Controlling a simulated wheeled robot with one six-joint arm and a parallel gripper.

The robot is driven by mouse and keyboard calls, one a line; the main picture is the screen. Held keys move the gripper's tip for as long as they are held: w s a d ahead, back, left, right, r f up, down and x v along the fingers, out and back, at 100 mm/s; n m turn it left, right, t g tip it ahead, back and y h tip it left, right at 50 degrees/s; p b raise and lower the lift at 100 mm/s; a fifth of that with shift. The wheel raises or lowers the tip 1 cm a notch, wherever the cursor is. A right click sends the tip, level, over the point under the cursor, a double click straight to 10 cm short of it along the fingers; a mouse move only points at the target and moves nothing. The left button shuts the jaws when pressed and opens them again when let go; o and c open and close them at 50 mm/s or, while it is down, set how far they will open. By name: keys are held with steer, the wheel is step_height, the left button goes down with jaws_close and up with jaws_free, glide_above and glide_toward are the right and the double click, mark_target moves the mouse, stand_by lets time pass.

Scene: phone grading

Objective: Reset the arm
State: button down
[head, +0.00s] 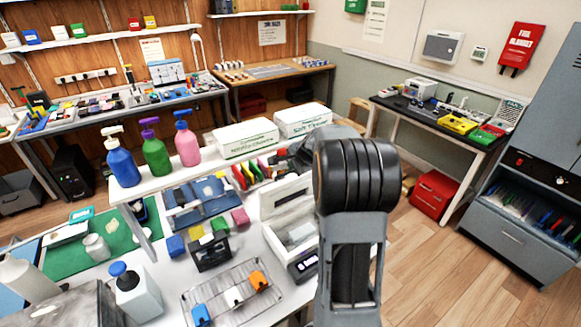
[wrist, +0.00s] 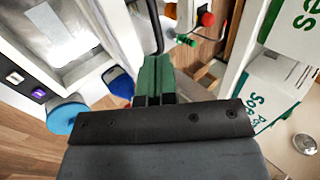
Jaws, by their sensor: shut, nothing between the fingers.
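My arm (head: 355,180) rises at the right of centre in the head view, in front of the white table, and covers part of what lies behind it. I cannot make out my gripper clearly there. In the wrist view my gripper (wrist: 154,68) has green fingers, closed together with nothing between them. It is above the work area, apart from the things around it. A boxed device with a pale screen (wrist: 62,32) is at its left, and white cartons with green print (wrist: 262,90) are at its right.
Pump bottles (head: 185,142) and two cartons (head: 245,138) stand on a raised shelf. The white table below holds a wire rack (head: 225,300), an open white box (head: 283,196) and a blue tray (head: 205,206). A red toolbox (head: 435,193) stands on the floor. Wooden floor is clear at the right.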

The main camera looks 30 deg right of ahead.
steer(key=shift+p+v, duration=0.45)
steer(key=shift+v, duration=1.15)
steer(key=s+a+r+n+g+b, duration=0.1)
steer(key=s+a+r+n+g, duration=0.2)
steer(key=s+a+n, duration=1.4)
steer(key=s+a, duration=0.4)
steer(key=s, duration=0.2)
steer(key=shift+s+a+n, duration=0.25)
steer(key=shift+s+n, duration=0.05)
steer(key=shift+s, duration=0.05)
steer(key=shift+r, duration=0.1)
